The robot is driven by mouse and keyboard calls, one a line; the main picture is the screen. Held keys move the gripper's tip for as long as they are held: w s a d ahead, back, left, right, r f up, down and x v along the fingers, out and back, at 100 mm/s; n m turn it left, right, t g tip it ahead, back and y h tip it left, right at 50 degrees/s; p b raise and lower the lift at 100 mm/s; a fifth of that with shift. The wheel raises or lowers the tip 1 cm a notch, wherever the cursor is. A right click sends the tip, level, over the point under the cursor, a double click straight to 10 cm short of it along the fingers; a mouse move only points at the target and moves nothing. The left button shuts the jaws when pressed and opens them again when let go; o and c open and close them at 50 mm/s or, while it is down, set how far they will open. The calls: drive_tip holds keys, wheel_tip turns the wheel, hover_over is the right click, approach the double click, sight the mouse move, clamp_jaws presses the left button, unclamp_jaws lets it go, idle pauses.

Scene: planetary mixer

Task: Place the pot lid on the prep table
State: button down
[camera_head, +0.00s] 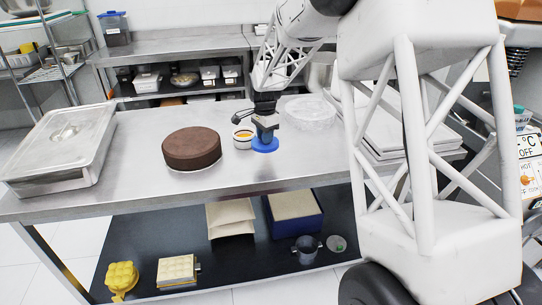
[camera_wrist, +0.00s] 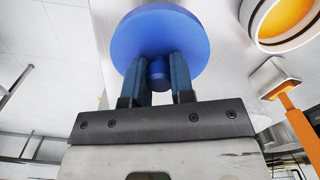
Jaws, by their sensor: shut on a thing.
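The pot lid (camera_head: 264,146) is a round blue disc with a knob. My gripper (camera_head: 265,122) is above it with the fingers pointing down. In the wrist view, my gripper (camera_wrist: 158,80) is shut on the knob of the pot lid (camera_wrist: 160,32), with one finger on each side. The lid is level, at or just above the steel top of the prep table (camera_head: 130,196). I cannot tell whether it touches the table.
A brown cake (camera_head: 191,147) stands left of the lid. A white cup with orange content (camera_head: 243,138) is close beside it. A covered steel pan (camera_head: 62,142) fills the left end. A small dark pot (camera_head: 306,249) is on the lower shelf. The table's front strip is clear.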

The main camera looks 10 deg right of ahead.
drive_tip(key=s+d+f, duration=0.1)
drive_tip(key=s, duration=0.4)
drive_tip(key=s+d+f, duration=0.1)
drive_tip(key=s+d, duration=0.1)
drive_tip(key=s, duration=0.4)
drive_tip(key=shift+s+f, duration=0.15)
drive_tip(key=shift+f, duration=0.2)
drive_tip(key=w, duration=0.5)
drive_tip(key=w+f, duration=0.1)
drive_tip(key=w, duration=1)
drive_tip(key=shift+f, duration=0.25)
drive_tip(key=shift+f, duration=1.75)
drive_tip(key=shift+f, duration=0.15)
drive_tip(key=c, duration=1)
unclamp_jaws()
